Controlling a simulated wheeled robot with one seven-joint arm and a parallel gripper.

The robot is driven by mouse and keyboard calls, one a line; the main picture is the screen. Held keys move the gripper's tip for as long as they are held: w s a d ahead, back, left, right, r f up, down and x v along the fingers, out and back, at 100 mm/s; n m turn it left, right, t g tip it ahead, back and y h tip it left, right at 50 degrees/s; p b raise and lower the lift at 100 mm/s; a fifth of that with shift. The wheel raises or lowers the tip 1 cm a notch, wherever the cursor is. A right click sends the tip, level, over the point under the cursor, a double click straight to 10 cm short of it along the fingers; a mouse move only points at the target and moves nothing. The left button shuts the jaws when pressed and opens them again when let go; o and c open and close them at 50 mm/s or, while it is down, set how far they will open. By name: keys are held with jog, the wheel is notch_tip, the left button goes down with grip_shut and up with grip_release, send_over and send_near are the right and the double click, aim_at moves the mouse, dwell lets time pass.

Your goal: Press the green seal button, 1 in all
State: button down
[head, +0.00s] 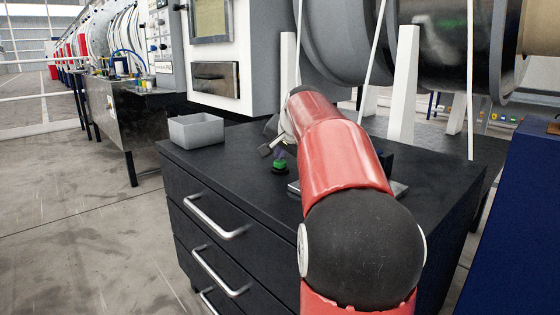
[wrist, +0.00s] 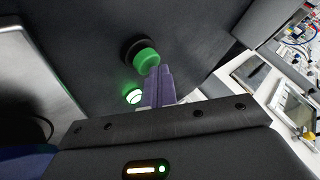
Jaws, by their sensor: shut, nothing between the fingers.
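The green seal button (head: 280,165) is a round green cap on a black base, on top of the dark cabinet. In the wrist view the green seal button (wrist: 146,58) is just beyond the fingertips. My gripper (head: 278,154) is low over the button in the head view, partly hidden by my red arm. In the wrist view the purple fingers of my gripper (wrist: 158,70) are together and empty, their tips overlapping the button's lower right edge. I cannot tell whether they touch it or whether the cap is pressed down.
A glowing green-white spot (wrist: 132,97) shows near the fingers. A grey open bin (head: 197,130) sits on the cabinet top (head: 235,160), left of the button. Large dark spools (head: 430,50) and white posts (head: 404,85) stand behind. A blue box (head: 525,200) is at the right.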

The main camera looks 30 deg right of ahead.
aim_at(281, 163)
jog(key=shift+f, duration=0.2)
jog(key=shift+r, duration=0.1)
jog(key=shift+r+p, duration=0.95)
jog(key=shift+r, duration=0.1)
notch_tip(281, 163, up, 5)
jog(key=p, duration=0.4)
jog(key=shift+p, duration=0.4)
